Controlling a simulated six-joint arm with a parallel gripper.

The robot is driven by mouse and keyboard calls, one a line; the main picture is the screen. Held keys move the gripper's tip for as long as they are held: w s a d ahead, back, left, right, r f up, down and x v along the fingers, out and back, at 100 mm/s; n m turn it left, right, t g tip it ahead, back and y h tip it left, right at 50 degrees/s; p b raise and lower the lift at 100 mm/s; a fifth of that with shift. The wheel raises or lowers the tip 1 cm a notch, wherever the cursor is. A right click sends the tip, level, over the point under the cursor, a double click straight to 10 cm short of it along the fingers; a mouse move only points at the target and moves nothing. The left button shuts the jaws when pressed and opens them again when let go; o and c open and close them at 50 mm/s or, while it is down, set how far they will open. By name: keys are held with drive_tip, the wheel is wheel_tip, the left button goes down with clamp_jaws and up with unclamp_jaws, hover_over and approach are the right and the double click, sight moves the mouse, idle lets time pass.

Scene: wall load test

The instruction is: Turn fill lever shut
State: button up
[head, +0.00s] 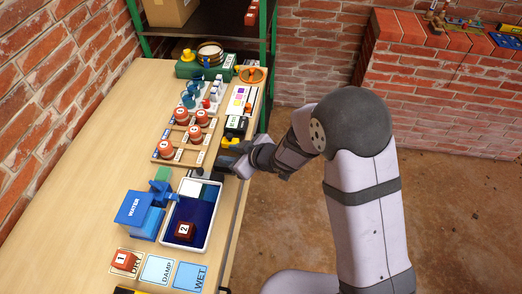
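The blue tank marked WATER (134,208) stands on the workbench at the lower middle of the head view. A smaller blue part (161,190) sticks up at its right side, by the tray; it may be the fill lever, but it is too small to tell its position. My gripper (236,158) is over the bench's right edge, up and right of the tank and apart from it. It is beside a small yellow and black thing (229,142). Its fingers are too small and dark to tell whether they are open or shut on anything.
A white-rimmed tray (209,230) with dark blue inside holds a red brick (185,231) marked 2. Another brick (124,260), marked 1, lies on the DRY card beside the DAMP (157,270) and WET (190,277) cards. A wooden rack (178,150) holds several red pots.

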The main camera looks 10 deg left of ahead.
drive_tip(key=w+d+m+t+h, duration=0.1)
drive_tip(key=w+d+m+h, duration=0.1)
drive_tip(key=d, duration=0.7)
drive_tip(key=shift+w+r+m+h, duration=0.2)
drive_tip(key=shift+m+h, duration=0.1)
drive_tip(key=shift+h, duration=0.3)
drive_tip(key=shift+a, duration=0.1)
wheel_tip(320, 180, up, 4)
drive_tip(key=n+g+h+b, duration=0.25)
drive_tip(key=g+b, duration=0.25)
drive_tip(key=b, duration=0.4)
hover_over(154, 184)
drive_tip(key=s+d, duration=0.1)
drive_tip(key=d, duration=0.2)
drive_tip(key=shift+y, duration=0.55)
drive_tip(key=shift+p+x, duration=0.7)
drive_tip(key=shift+x, duration=2.7)
drive_tip(key=shift+d, duration=0.1)
